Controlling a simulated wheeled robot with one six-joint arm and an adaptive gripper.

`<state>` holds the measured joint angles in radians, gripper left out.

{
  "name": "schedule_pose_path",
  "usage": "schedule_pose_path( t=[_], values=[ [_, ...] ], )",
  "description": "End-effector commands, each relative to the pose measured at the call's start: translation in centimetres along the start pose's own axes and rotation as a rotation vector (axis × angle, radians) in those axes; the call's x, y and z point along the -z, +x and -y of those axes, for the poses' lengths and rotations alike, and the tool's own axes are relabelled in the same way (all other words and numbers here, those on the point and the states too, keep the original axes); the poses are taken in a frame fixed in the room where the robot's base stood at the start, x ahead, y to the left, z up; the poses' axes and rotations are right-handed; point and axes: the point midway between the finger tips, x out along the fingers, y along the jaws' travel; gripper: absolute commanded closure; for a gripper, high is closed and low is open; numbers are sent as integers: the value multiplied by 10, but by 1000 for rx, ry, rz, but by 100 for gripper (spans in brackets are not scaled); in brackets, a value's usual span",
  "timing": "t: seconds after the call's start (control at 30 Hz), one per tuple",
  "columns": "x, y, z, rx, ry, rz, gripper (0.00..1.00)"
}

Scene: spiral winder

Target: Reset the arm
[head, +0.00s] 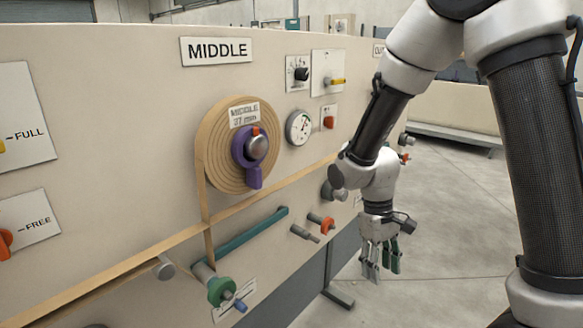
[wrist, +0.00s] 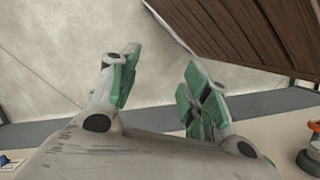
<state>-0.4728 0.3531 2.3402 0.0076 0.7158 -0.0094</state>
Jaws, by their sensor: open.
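My gripper (head: 380,262) hangs at the end of my arm, pointing down, to the right of the winder panel (head: 120,110) in the head view. Its jaws are open and empty. In the wrist view its two green-padded fingers (wrist: 157,88) stand apart with nothing between them. My arm comes in from the upper right and bends down in front of the panel's right part, hiding some of it.
The panel bears a tan spiral roll (head: 213,150) with a purple clamp (head: 253,177), a gauge (head: 299,127), an orange knob (head: 322,221) and a green-ended roller (head: 221,291). A tan band (head: 140,253) runs across it. Grey floor (head: 455,215) is open at right.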

Motion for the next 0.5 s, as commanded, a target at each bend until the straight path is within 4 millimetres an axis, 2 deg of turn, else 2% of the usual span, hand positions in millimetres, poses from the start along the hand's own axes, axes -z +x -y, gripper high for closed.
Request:
schedule_pose_path(
  t=[0.03, 0.2, 0.3, 0.5],
  values=[
    [-20, -23, -9, 8, 32, -16, 53],
    [-88, -76, -33, 28, 130, -67, 53],
    [-124, -100, -43, 35, 188, -131, 53],
    [-177, -138, -61, 24, 311, -352, 53]
  ],
)
